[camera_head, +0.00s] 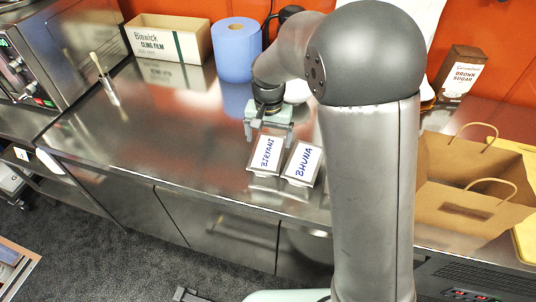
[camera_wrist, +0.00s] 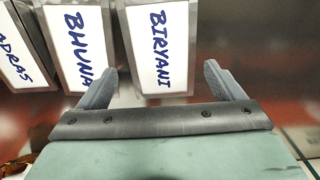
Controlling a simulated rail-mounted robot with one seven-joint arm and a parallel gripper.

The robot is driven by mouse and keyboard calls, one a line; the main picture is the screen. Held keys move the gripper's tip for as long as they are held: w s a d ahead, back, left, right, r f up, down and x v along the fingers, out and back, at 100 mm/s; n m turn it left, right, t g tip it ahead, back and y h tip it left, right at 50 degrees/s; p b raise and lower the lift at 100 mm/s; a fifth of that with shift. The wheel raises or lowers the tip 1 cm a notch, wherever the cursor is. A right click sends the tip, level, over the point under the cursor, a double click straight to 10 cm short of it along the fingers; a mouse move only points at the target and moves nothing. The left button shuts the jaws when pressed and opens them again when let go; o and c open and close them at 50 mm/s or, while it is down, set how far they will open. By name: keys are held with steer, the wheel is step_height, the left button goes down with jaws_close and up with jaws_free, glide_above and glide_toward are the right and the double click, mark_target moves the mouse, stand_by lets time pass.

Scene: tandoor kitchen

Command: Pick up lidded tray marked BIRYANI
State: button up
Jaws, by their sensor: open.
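The lidded tray marked BIRYANI (camera_head: 266,154) sits on the steel counter, with a white label and blue writing. It also shows in the wrist view (camera_wrist: 160,48), upper middle. My gripper (camera_head: 268,128) is just behind the tray in the head view. In the wrist view my gripper (camera_wrist: 158,85) is open, with its fingers spread to either side of the BIRYANI tray's near end. The left finger is over or beside the gap toward the BHUNA tray. I cannot tell whether either finger touches a tray.
A BHUNA tray (camera_head: 302,163) stands close on the right, and a third tray marked "ADRAS" (camera_wrist: 22,55) shows partly in the wrist view. A blue roll (camera_head: 236,50), a cling film box (camera_head: 168,40) and a paper bag (camera_head: 470,190) stand around.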

mark_target(268, 151)
step_height(268, 151, down, 5)
steer(key=shift+a+f+p, duration=0.1)
steer(key=shift+p, duration=0.55)
steer(key=c, duration=0.9)
steer(key=shift+r, duration=0.25)
